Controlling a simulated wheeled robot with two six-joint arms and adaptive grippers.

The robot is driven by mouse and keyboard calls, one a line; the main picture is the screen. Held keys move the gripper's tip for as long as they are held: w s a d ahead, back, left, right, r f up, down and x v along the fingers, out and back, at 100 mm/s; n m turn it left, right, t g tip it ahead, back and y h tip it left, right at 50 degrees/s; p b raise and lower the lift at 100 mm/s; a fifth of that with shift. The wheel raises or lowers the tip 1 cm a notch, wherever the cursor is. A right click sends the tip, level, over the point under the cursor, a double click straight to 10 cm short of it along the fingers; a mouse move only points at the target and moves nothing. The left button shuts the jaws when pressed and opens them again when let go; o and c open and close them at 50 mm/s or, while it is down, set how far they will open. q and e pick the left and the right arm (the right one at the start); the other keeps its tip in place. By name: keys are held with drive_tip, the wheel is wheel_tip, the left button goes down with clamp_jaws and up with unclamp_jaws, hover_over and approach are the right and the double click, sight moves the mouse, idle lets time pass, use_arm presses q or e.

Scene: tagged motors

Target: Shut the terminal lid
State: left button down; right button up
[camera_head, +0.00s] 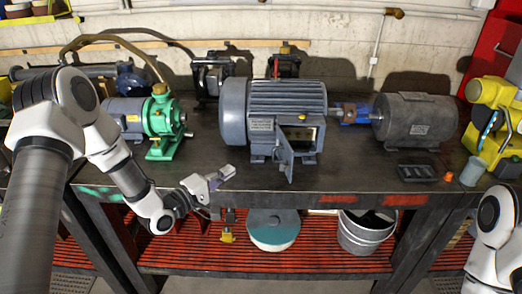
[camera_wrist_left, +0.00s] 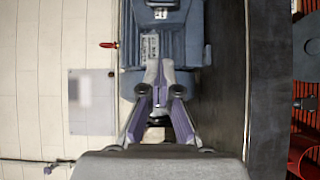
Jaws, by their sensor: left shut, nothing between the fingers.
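A large blue-grey motor (camera_head: 288,100) stands on the bench in the middle of the head view. Its terminal box (camera_head: 303,137) faces the front and shows an opening. The grey terminal lid (camera_head: 284,156) stands open, swung out toward the front at the box's left side. My left gripper (camera_head: 227,173) is shut and empty over the bench's front edge, left of the lid and apart from it. In the left wrist view its closed fingers (camera_wrist_left: 158,72) overlap the blue-grey motor housing (camera_wrist_left: 183,50). My right gripper is out of view; only part of my right arm shows.
A green pump (camera_head: 162,122) stands left of the motor, and a dark grey motor (camera_head: 416,118) stands to the right. A black tray (camera_head: 414,172), an orange cap (camera_head: 448,177) and a grey cup (camera_head: 473,171) lie right. The bench between lid and tray is clear.

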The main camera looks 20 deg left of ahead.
use_arm(q)
drive_tip(key=s+d+p+x, duration=0.1)
drive_tip(key=d+p+x, duration=0.1)
drive_tip(key=x, duration=0.9)
drive_tip(key=shift+w+d+p, duration=0.15)
drive_tip(key=shift+d+p, duration=0.15)
drive_tip(key=shift+p, duration=0.6)
drive_tip(key=shift+f, duration=0.15)
